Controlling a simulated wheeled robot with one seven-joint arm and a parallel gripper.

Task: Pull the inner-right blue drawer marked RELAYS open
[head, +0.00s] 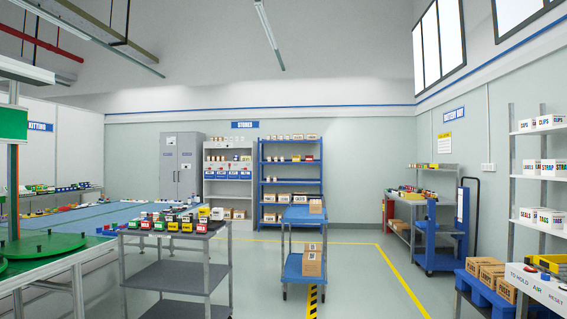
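A row of blue drawers sits in the white shelving unit (227,160) by the far wall, under the STORES sign (245,125). The inner-right blue drawer (233,175) is a small patch in that row. The drawer fronts look level with each other and shut, but they are far off. The marking RELAYS is too small to read. My gripper is not in view.
A grey cart (176,276) with coloured boxes on top and a blue trolley (303,213) with cartons stand between me and the shelving. A blue rack (291,145) stands right of it, a grey cabinet (182,165) left. Clear floor (365,285) lies right of the trolley.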

